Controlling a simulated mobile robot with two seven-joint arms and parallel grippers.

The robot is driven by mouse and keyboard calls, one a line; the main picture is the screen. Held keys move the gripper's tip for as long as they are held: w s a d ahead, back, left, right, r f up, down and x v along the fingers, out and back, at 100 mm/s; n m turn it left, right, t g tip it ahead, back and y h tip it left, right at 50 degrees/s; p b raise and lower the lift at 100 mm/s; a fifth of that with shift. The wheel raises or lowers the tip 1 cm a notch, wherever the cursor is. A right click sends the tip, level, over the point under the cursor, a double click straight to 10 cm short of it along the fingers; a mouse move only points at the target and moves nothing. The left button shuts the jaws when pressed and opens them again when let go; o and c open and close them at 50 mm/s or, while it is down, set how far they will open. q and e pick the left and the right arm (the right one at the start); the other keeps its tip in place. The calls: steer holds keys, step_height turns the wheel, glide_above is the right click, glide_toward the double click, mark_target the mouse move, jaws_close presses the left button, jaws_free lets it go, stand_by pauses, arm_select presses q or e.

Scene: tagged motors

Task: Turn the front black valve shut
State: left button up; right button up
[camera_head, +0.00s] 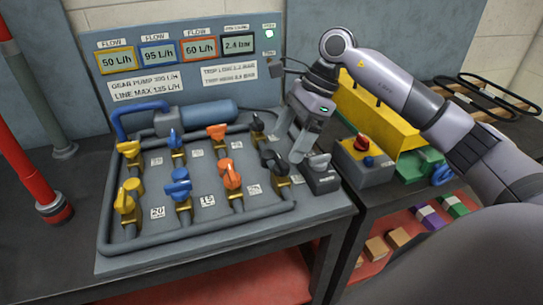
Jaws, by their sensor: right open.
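The front black valve (271,159) is at the right end of the front row on the grey pipe panel (230,235). The back black valve (257,124) stands behind it in the back row. My right gripper (291,144) is open with its fingers pointing down, just right of and behind the front black valve. I cannot tell whether a finger touches it. Nothing shows between the fingers. My left gripper is not in view.
Yellow, blue and orange valves stand left of the black ones. A small dark grey block with a lever (320,173) sits right of the gripper. A control box with a red knob (362,143) is further right. Flow displays (157,54) stand at the back.

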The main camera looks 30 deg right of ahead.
mark_target(283, 161)
steer(key=shift+h, duration=0.4)
steer(key=x, duration=0.4)
steer(key=d+x, duration=0.1)
steer(key=x, duration=0.1)
steer(key=shift+w+f, duration=0.1)
steer(key=shift+f, duration=0.1)
steer(key=c, duration=1.1)
